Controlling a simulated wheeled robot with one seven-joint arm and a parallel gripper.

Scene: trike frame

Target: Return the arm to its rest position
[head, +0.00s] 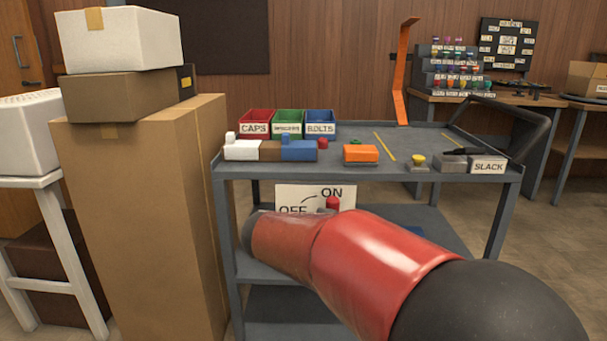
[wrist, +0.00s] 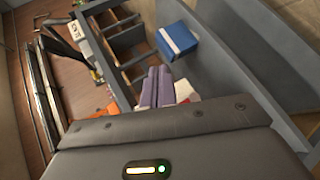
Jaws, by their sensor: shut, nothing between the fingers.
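My arm (head: 370,265) is red with a black joint. In the head view it reaches from the lower right across the front of a grey cart, below its top. My gripper is hidden in the head view. In the wrist view, two narrow purple-grey fingers of my gripper (wrist: 155,86) stand side by side, shut, with nothing seen between them. The grey gripper housing (wrist: 160,155) with a lit indicator fills the bottom of that view. A blue block-like thing (wrist: 178,40) shows beyond the fingers.
The grey cart (head: 350,170) holds labelled bins (head: 288,124), white, brown and blue blocks, an orange block (head: 361,153) and a SLACK box (head: 488,165). An ON/OFF panel (head: 290,194) with a red knob is directly behind my arm. Stacked cardboard boxes (head: 150,200) stand left.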

